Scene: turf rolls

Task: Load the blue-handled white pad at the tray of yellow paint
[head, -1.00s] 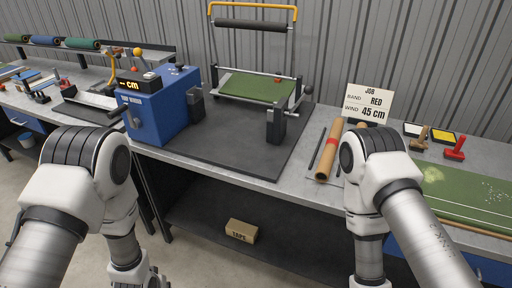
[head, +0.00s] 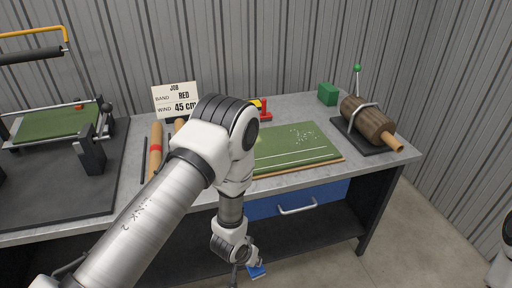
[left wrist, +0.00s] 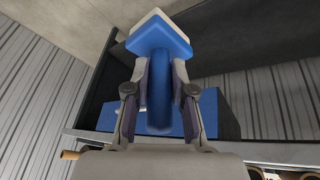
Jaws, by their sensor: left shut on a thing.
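My left gripper (head: 240,266) hangs low in front of the bench in the head view. It is shut on the blue-handled white pad (head: 257,271), of which only a blue part shows there. In the left wrist view the gripper (left wrist: 158,92) has its fingers on both sides of the pad's blue handle (left wrist: 158,105); the blue block and pale face (left wrist: 150,20) point away from the palm. The yellow paint tray (head: 256,103) lies on the bench top, mostly hidden behind my left arm. My right gripper is not in view.
A red-handled tool (head: 265,112) stands beside the tray. A green turf mat (head: 295,148) lies in front. A brown roll (head: 368,120) on a stand and a green block (head: 328,94) are at right. The job sign (head: 176,100) and cardboard tubes are at left. A blue drawer (head: 270,208) is below.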

